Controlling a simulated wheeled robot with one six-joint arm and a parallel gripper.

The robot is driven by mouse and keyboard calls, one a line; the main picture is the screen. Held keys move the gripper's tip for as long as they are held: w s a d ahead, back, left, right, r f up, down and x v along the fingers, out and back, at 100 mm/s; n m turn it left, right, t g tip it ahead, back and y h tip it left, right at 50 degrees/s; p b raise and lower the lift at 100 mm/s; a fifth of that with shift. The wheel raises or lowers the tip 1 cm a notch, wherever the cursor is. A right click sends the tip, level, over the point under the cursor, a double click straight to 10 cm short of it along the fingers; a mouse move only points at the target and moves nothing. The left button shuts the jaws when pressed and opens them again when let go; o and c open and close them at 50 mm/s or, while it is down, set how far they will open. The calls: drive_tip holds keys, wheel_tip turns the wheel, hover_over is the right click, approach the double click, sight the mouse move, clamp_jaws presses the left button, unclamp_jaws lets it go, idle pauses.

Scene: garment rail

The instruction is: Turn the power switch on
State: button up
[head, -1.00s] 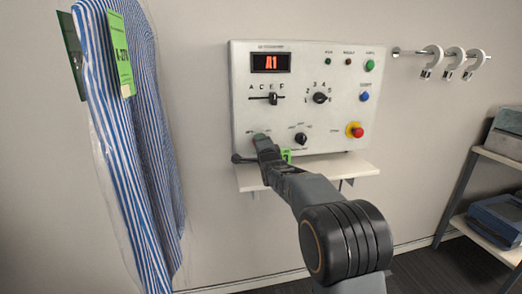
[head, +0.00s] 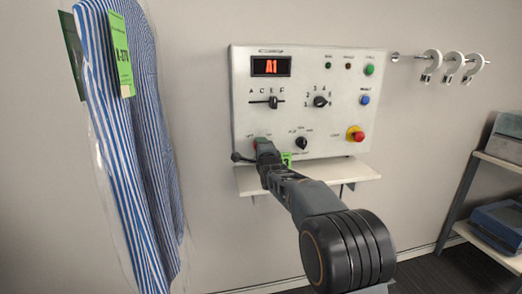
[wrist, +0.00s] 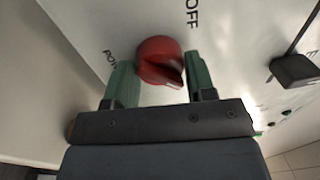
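The power switch is a red rotary knob (wrist: 158,60) on the pale control panel (head: 310,125). In the wrist view the word OFF stands above its right side, and a partly hidden label starting "POW" is at its left. The knob's pointer ridge faces down and right. My gripper (wrist: 161,75) is open, with one green finger on each side of the knob; I cannot tell whether either touches it. In the head view my gripper (head: 264,146) is at the panel's lower left and mostly hides the knob. The panel display (head: 271,65) reads A1 in red.
A slider (head: 273,102), two black rotary knobs (head: 320,101) (head: 302,143) and a red button (head: 355,133) are on the same panel. A shelf (head: 340,172) juts out below. A bagged striped shirt (head: 125,130) hangs at left; hooks (head: 453,64) and a rack (head: 490,160) are at right.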

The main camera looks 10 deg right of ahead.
drive_tip(key=shift+o, duration=0.6)
drive_tip(key=s+f+b, duration=0.1)
drive_tip(key=s, duration=1.2)
drive_tip(key=shift+s, duration=0.4)
drive_tip(key=shift+f, duration=0.1)
